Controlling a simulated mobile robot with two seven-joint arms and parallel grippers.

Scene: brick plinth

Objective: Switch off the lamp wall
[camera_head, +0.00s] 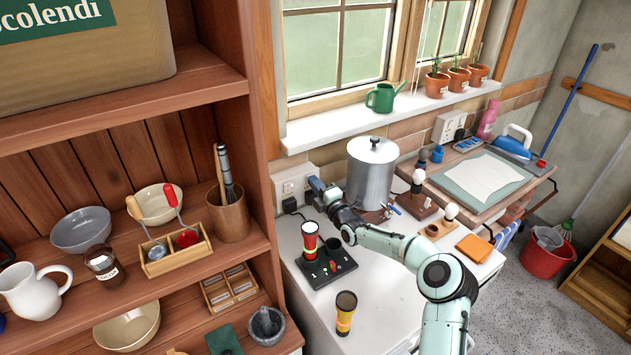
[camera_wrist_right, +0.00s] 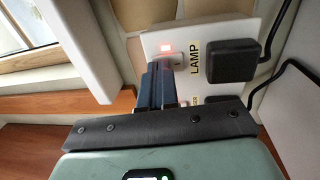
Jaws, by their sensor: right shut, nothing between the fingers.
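A white wall socket plate (camera_wrist_right: 215,35) carries a "LAMP" label (camera_wrist_right: 195,57), a glowing red indicator (camera_wrist_right: 166,46) and a switch (camera_wrist_right: 174,60) just below it in the right wrist view. A black plug (camera_wrist_right: 231,61) sits beside the label. The plate (camera_head: 289,181) also shows in the head view, low on the wall left of the steel pot. My right gripper (camera_wrist_right: 160,72) is shut and empty, its fingertips right at the switch and partly covering it. I cannot tell whether they touch. In the head view my right gripper (camera_head: 317,186) is at the plate. My left gripper is out of view.
The steel pot (camera_head: 371,173) stands close to my right wrist. A red torch (camera_head: 310,240) on a black base and a yellow-black torch (camera_head: 345,312) stand on the white top. Bulbs on holders (camera_head: 451,211) are further right. The wooden shelf (camera_head: 262,110) borders the left.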

